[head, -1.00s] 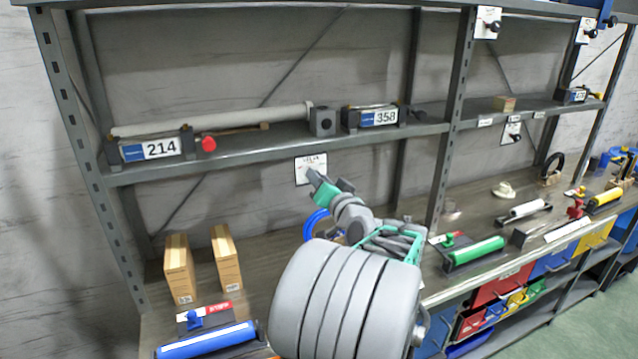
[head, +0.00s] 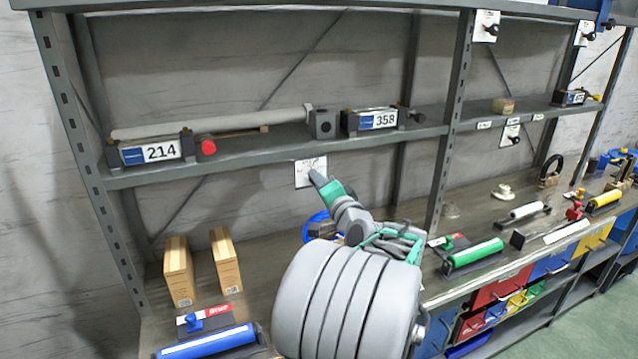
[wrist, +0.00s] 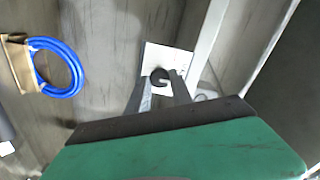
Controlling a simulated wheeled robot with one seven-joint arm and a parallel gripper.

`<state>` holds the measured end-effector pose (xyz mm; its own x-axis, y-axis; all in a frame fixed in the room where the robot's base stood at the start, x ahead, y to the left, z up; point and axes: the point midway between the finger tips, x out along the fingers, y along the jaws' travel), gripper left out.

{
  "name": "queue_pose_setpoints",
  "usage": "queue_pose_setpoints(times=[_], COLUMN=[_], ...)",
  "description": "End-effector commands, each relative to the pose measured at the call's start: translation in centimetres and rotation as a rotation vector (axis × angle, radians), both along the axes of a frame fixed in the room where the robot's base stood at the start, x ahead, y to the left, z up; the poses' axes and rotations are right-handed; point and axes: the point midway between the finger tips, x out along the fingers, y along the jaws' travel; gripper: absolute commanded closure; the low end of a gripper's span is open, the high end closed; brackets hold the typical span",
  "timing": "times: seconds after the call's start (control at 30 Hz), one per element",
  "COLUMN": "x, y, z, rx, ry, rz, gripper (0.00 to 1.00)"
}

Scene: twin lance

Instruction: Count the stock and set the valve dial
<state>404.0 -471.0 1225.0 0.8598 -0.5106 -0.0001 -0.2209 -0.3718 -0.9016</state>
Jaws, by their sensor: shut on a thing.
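A white plate (head: 309,173) is on the wall under the middle shelf in the head view. In the wrist view the plate (wrist: 178,58) carries a dark round dial (wrist: 159,76). My gripper (head: 316,176) reaches up to the plate in the head view and covers the dial. In the wrist view the fingers of my gripper (wrist: 160,84) are shut on the dial, one on each side. On the bench at left stand two cardboard boxes, a left one (head: 179,272) and a right one (head: 226,260). The shelf has number displays reading 214 (head: 161,151) and 358 (head: 385,119).
A blue roller (head: 206,341), a green roller (head: 474,254) and coloured bins (head: 500,287) line the bench front. A grey tube (head: 215,122) lies on the shelf.

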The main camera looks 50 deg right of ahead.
Motion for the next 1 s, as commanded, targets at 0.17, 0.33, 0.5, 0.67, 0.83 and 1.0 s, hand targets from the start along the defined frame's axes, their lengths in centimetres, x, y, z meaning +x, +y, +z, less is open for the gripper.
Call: queue_pose_setpoints(times=[0.17,0.33,0.5,0.67,0.83,1.0], x=[0.0,0.0,0.0,0.0,-0.3,-2.8], y=[0.0,0.0,0.0,0.0,0.1,1.5], z=[-0.1,-0.1,-0.1,0.0,-0.1,-0.3], rx=[0.002,0.002,0.000,-0.001,-0.001,-0.003], ry=[0.001,0.001,0.001,0.001,0.000,0.000], rz=[0.000,0.000,0.000,0.000,-0.001,-0.005], gripper=[1.00,0.69,0.55,0.52,0.52,0.52])
